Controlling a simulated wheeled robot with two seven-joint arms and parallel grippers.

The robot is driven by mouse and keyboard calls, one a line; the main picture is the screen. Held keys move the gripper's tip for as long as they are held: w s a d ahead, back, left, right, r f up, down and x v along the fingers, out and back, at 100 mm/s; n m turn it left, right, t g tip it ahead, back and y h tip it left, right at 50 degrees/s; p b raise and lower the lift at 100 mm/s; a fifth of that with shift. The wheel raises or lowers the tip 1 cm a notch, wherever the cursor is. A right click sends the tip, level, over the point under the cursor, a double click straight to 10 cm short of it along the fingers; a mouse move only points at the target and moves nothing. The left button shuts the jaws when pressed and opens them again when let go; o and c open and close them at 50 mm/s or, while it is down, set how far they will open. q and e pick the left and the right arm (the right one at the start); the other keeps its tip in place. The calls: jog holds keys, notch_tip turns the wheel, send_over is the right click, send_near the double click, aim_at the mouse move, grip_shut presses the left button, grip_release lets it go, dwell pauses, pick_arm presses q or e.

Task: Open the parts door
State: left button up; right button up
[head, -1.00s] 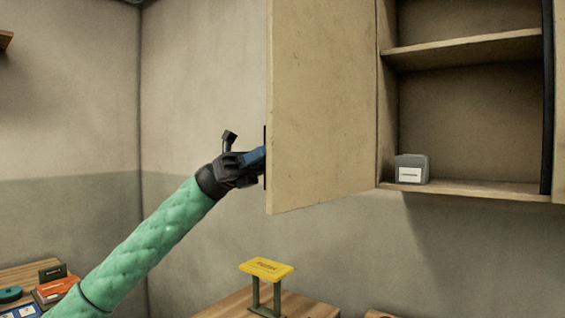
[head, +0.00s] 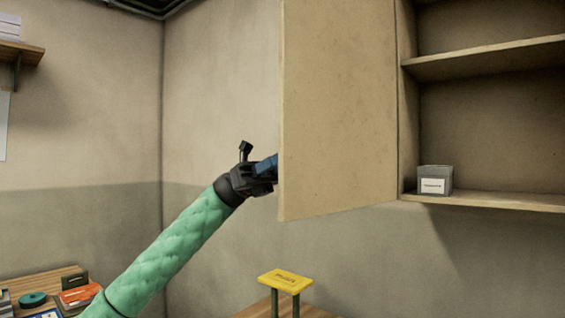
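The parts door (head: 340,115), a plain light-wood panel, stands swung open at the left side of the wall cabinet (head: 485,70). My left gripper (head: 272,165) is at the door's free left edge, reaching toward its outer face. Its blue fingers are partly hidden behind the panel, so I cannot tell whether they are open, shut or holding a handle. No handle shows from here. My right gripper is not in view.
A grey labelled bin (head: 435,180) stands on the cabinet's bottom shelf. A wall shelf (head: 20,48) is at upper left.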

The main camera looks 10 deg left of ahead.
pick_arm(q)
jog(key=shift+w+a+f, duration=0.1)
